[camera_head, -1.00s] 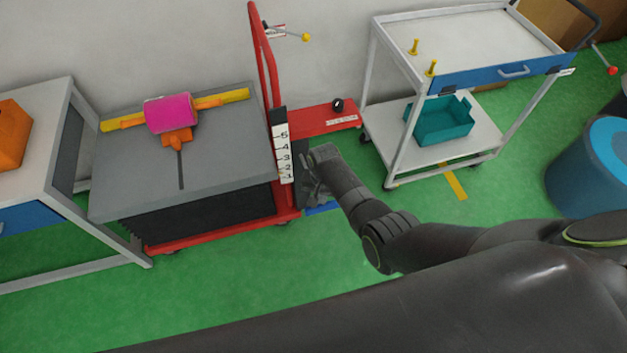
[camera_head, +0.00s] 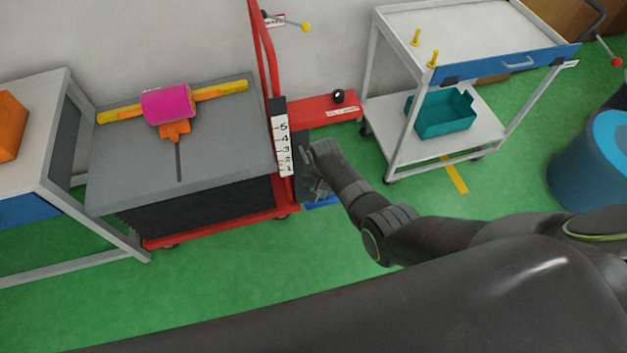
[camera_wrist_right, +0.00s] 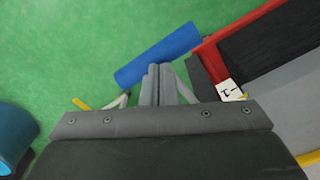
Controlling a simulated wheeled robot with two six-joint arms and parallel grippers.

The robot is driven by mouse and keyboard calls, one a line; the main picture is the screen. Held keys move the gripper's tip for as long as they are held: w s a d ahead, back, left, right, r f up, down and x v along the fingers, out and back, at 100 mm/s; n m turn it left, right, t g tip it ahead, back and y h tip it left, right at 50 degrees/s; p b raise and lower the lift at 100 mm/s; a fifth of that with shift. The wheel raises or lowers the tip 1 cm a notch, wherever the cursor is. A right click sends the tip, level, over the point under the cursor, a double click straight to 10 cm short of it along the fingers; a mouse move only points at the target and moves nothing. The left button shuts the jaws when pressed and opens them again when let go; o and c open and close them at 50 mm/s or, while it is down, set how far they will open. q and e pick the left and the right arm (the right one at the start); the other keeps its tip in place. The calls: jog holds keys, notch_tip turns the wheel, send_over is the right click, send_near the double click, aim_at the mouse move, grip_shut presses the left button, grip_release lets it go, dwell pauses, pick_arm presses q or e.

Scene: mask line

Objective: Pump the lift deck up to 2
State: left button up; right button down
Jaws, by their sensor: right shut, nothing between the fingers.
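The lift deck (camera_head: 205,165) is a grey top over black bellows (camera_head: 200,207) on a red wheeled frame. A white scale (camera_head: 281,145) with numbers up to 5 stands at its right front corner; I cannot read which mark the deck matches. A blue pedal (camera_head: 322,202) sits low beside the frame, and it also shows in the right wrist view (camera_wrist_right: 165,52). My right gripper (camera_head: 315,190) is shut and empty, pointing down at the pedal. In the wrist view its fingertips (camera_wrist_right: 157,70) overlap the pedal's near edge; I cannot tell whether they touch it. My left gripper is out of view.
A magenta roller (camera_head: 167,103) with yellow and orange parts lies on the deck. A white table (camera_head: 45,130) stands left. A white trolley (camera_head: 470,45) with a teal bin (camera_head: 443,113) stands right, near a blue barrel (camera_head: 590,165). Green floor is free in front.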

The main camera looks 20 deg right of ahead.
jog(key=shift+w+f+b, duration=0.15)
jog(key=shift+f+b, duration=2.25)
jog(key=shift+f, duration=0.45)
jog(key=r+p, duration=0.2)
jog(key=p, duration=0.1)
jog(key=r+p, duration=0.6)
jog(key=shift+s, duration=0.3)
jog(key=shift+w+r, duration=0.1)
jog(key=shift+r, duration=0.5)
notch_tip(320, 180, up, 16)
jog(key=p, duration=0.1)
